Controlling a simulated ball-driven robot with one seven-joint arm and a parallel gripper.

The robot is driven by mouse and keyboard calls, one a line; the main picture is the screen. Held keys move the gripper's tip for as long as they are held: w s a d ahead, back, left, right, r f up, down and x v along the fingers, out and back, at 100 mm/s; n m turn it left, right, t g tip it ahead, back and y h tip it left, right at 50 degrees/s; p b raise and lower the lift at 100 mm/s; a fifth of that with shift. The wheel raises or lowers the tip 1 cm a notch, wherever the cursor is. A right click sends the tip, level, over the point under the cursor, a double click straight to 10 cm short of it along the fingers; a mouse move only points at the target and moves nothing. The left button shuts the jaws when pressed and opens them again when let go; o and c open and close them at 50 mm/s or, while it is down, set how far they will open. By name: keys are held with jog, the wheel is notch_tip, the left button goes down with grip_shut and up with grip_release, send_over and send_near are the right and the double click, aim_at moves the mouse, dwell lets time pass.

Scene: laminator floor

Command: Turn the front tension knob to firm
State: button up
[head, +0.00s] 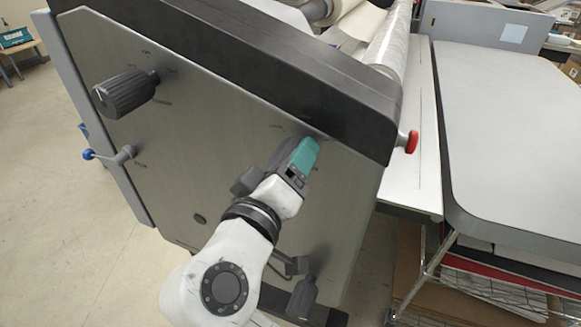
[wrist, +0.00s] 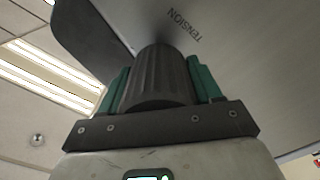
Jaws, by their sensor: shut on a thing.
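A dark grey ribbed knob (wrist: 158,78) sits between the teal fingers of my gripper (wrist: 160,85) in the wrist view. The word TENSION is printed on the grey panel beside it and appears upside down. My gripper is shut on this knob, with a finger on each side. In the head view my gripper (head: 301,158) is against the laminator's side panel (head: 215,140), below the dark upper edge, and it hides most of the knob. Which setting the knob points to cannot be seen.
Another ribbed knob (head: 126,93) juts from the panel's upper left. A blue-ended lever (head: 90,154) is below it. A dark handle (head: 303,297) hangs low beside my arm. Floor is clear at left.

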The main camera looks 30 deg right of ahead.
jog(key=m+b, duration=0.1)
jog(key=b, duration=0.1)
jog(key=m+b, duration=0.2)
jog(key=shift+f, duration=0.3)
jog(key=m+b, duration=0.7)
jog(key=b, duration=0.1)
jog(key=shift+r+m+b, duration=0.15)
jog(key=shift+m+b, duration=0.15)
jog(key=shift+m, duration=0.1)
jog(key=shift+r+m+b, duration=0.15)
jog(key=shift+m+b, duration=0.55)
jog(key=shift+r, duration=0.1)
jog(key=o, duration=1)
jog(key=shift+o, duration=0.2)
